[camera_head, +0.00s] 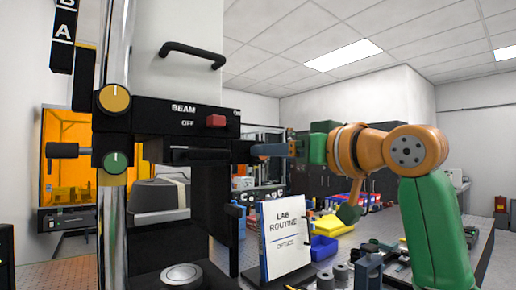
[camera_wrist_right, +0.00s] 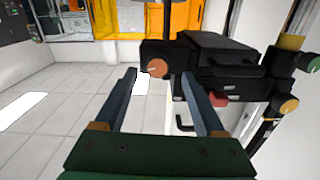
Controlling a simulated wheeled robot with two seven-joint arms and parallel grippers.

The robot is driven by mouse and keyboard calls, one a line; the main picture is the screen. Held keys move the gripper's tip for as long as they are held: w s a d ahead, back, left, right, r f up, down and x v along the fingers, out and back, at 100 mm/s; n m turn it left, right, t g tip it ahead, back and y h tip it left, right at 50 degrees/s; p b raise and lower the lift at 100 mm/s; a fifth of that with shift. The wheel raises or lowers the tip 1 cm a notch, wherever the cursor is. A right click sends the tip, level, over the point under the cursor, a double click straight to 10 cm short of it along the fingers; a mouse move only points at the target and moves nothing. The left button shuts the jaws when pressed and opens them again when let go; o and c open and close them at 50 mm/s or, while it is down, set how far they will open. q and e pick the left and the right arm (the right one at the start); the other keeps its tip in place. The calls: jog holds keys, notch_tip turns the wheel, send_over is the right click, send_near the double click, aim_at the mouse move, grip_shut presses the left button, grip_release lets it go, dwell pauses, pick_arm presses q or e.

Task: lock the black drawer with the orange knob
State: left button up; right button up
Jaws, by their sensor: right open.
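The black drawer (camera_wrist_right: 214,62) shows in the right wrist view as a dark box with a bar handle. Its round orange-faced knob (camera_wrist_right: 157,67) sits on a black block at the drawer's left there. My right gripper (camera_wrist_right: 159,76) is open, with one fingertip on each side of the knob in the picture; I cannot tell whether the tips reach around it. In the head view the right gripper (camera_head: 262,150) comes from the right to the black unit below the BEAM panel (camera_head: 190,117). The knob is hidden there. My left gripper is not in view.
A yellow-orange knob (camera_head: 115,98) and a green knob (camera_head: 115,162) sit on the post at left. The BEAM panel carries a red button (camera_head: 216,121).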

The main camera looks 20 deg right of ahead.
jog(key=p+x, duration=0.1)
jog(key=x, duration=0.3)
jog(key=shift+d, duration=0.1)
jog(key=shift+s+d, duration=0.1)
jog(key=shift+d, duration=0.05)
grip_shut()
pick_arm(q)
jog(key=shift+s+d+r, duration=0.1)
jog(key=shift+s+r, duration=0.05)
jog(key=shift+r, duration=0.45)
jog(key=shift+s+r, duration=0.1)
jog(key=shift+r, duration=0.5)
